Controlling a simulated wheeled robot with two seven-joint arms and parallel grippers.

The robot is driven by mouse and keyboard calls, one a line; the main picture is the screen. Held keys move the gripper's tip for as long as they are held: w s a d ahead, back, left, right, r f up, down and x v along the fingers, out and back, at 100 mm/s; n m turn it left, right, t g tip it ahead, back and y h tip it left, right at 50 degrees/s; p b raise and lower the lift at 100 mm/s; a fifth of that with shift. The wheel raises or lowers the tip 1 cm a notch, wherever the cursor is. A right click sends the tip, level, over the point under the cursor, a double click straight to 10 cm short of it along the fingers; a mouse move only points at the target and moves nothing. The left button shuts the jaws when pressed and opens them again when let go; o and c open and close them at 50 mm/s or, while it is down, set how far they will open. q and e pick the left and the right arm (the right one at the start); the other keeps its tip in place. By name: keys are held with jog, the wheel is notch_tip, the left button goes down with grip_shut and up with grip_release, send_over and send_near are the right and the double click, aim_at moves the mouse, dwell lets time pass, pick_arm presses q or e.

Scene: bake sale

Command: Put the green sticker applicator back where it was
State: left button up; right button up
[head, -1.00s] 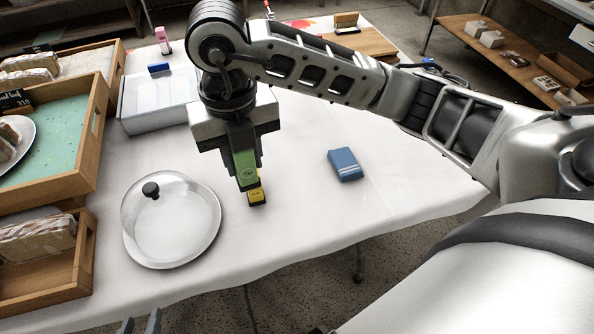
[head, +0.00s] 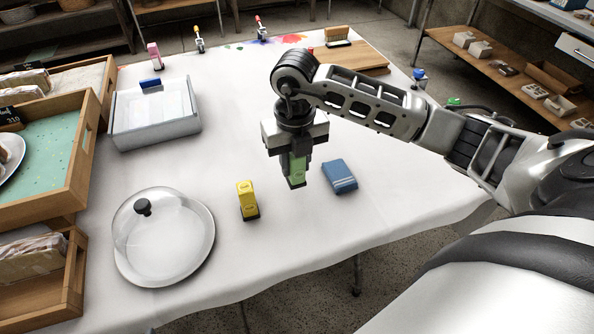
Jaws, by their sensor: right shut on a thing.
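The green sticker applicator (head: 297,171) is upright between the fingers of my right gripper (head: 291,160), which is shut on it. Its dark lower end is close to the white tabletop; I cannot tell whether it touches. A yellow applicator (head: 247,200) stands on the cloth to its left, apart from it. A blue box-like item (head: 340,176) lies on the cloth just to its right. My left gripper is not in view.
A plate with a clear dome (head: 166,238) stands at the front left. A wooden board (head: 360,62) lies at the back. The white table (head: 235,105) is bare behind my right gripper.

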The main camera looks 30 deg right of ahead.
aim_at(297, 173)
jog(key=f, duration=0.3)
jog(key=shift+d+f, duration=0.2)
jog(key=shift+f, duration=0.05)
jog(key=shift+f, duration=0.2)
jog(key=o, duration=0.9)
jog(key=shift+r, duration=0.1)
